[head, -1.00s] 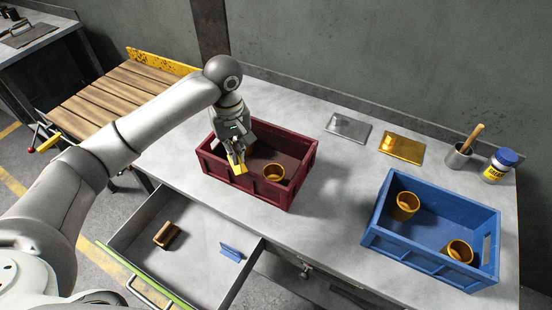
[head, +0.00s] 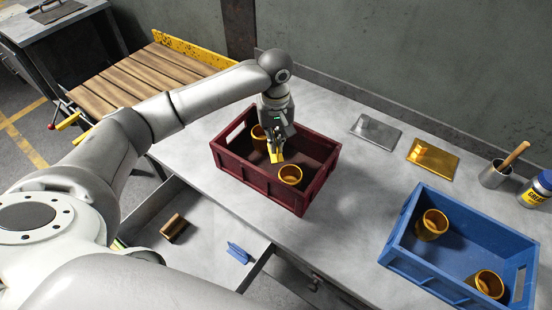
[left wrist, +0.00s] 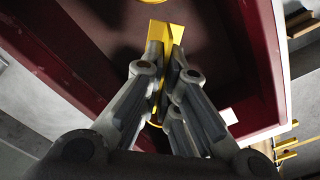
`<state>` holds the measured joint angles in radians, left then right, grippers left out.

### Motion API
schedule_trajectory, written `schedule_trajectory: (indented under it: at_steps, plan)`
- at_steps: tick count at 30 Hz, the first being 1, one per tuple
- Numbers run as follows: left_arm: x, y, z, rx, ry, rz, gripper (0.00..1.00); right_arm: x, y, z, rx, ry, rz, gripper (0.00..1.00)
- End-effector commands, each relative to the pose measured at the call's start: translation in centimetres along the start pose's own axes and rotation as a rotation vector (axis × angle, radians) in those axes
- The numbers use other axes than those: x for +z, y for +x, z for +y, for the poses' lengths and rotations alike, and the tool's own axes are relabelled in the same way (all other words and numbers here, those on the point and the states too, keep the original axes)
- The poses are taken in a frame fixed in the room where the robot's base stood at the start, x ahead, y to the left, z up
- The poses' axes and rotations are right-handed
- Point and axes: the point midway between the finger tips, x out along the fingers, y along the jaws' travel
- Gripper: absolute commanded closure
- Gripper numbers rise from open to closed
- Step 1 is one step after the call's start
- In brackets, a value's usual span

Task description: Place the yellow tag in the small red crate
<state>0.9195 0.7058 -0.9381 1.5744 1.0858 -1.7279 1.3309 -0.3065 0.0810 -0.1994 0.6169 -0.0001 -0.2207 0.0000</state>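My left gripper (head: 275,148) is shut on the yellow tag (head: 276,157), a small flat yellow piece. It holds the tag over the inside of the small red crate (head: 248,179), between two brass-coloured cups. In the left wrist view the tag (left wrist: 160,38) sticks out from between the fingertips (left wrist: 164,72), with the dark crate floor behind it and the red crate wall (left wrist: 262,60) at the right. I cannot tell whether the tag touches the floor. My right gripper is not in view.
In the crate are a back cup (head: 259,137) and a front cup (head: 290,174). A blue crate (head: 425,277) with two cups stands at the right. Silver (head: 375,131) and gold (head: 433,158) plates lie behind. An open drawer (head: 205,257) juts out at the front.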

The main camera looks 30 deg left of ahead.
Motion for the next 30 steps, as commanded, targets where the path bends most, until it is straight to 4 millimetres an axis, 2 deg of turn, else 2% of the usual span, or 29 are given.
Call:
schedule_trajectory:
  at_steps: [14, 26, 30]
  plan:
    - [0.0, 6.1, 0.0, -0.001, 0.000, 0.001, 1.00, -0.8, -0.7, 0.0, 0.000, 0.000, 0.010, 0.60]
    - [0.0, 6.7, 0.0, 0.001, 0.001, 0.001, 1.00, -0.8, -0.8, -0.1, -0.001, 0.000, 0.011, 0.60]
    - [0.0, 6.7, 0.0, 0.001, 0.001, 0.002, 0.83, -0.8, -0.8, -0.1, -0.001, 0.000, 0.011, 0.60]
